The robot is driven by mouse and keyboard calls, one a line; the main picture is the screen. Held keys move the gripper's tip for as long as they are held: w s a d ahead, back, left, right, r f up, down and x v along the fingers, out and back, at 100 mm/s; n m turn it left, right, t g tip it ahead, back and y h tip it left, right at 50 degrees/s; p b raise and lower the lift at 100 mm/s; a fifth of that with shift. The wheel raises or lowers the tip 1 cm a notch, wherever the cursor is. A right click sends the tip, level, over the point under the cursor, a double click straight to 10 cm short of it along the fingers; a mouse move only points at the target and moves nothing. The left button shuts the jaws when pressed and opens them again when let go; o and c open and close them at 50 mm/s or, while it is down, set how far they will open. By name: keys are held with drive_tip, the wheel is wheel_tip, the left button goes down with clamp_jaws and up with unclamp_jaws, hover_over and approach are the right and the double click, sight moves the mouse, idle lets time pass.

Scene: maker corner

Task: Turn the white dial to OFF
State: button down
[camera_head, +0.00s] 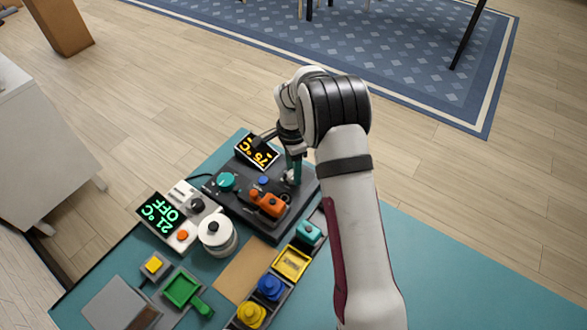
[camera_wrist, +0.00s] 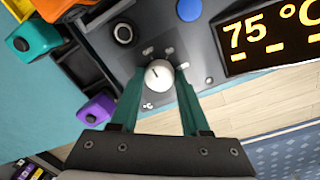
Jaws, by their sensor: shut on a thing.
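The white dial (camera_wrist: 159,74) sits on a dark panel plate, with a dark pointer line on its face and small pale marks around it. My gripper (camera_wrist: 160,82) has its two teal fingers on either side of the dial, shut on it. In the head view my gripper (camera_head: 297,166) reaches down to the right side of the dark console (camera_head: 262,222), and the dial (camera_head: 289,177) is partly hidden there. The marks are too small to read. The console's display (camera_head: 257,153) shows 75 °C in yellow; it also appears in the wrist view (camera_wrist: 267,38).
A teal knob (camera_head: 226,181), blue button (camera_head: 263,180) and orange lever (camera_head: 267,203) are on the same console. Coloured parts and trays fill the front of the teal table.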

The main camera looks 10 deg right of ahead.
drive_tip(key=shift+c, duration=1.9)
unclamp_jaws()
drive_tip(key=shift+r, duration=0.1)
wheel_tip(320, 180, up, 16)
drive_tip(key=shift+w+f, duration=0.2)
drive_tip(key=shift+w, duration=0.25)
drive_tip(key=shift+a, duration=0.1)
